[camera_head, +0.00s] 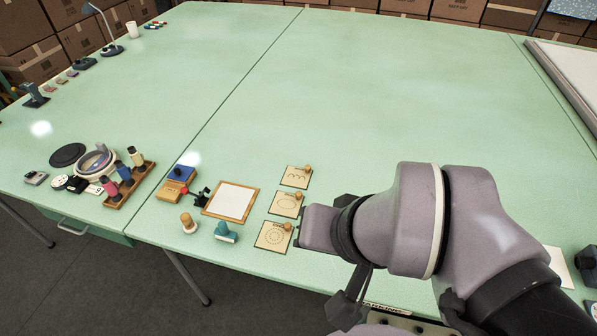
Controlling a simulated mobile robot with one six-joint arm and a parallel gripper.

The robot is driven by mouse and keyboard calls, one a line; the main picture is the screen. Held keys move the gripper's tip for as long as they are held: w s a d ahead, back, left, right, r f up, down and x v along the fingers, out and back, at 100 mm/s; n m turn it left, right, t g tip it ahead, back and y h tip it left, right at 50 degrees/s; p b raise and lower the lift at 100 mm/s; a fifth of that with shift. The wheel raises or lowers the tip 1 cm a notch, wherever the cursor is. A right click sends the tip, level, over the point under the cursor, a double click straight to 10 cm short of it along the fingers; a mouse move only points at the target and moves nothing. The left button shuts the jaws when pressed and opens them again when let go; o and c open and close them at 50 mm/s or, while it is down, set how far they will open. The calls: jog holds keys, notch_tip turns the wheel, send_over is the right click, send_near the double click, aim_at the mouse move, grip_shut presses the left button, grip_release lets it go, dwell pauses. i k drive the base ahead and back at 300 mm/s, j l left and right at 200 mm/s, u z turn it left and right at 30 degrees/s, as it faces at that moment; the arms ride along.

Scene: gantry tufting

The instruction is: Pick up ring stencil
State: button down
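Three square tan stencil cards with small wooden knobs lie in a column on the green table. The nearest card shows a dotted circle and looks like the ring stencil (270,238). The middle card (283,206) carries an oval-like outline, and the far card (292,178) a wavy or arched line. My arm comes in from the lower right, and its wrist is just right of the nearest card. Dark parts that look like my gripper (346,304) hang below the wrist, to the right of the cards and apart from them. The fingertips are not clear.
Left of the cards are a framed white sheet (232,202), a teal-handled stamp (225,232) and a wooden-knobbed tool (188,223). A wooden rack (129,187) holds colored spools. The table's middle is clear. A large frame (570,75) lies at the right.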

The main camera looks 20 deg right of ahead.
aim_at(274, 236)
jog(key=i+j+z, duration=0.15)
jog(key=j, duration=0.25)
jog(key=i+j+z, duration=0.15)
jog(key=j, duration=0.25)
jog(key=i+j+z, duration=0.15)
jog(key=j, duration=0.3)
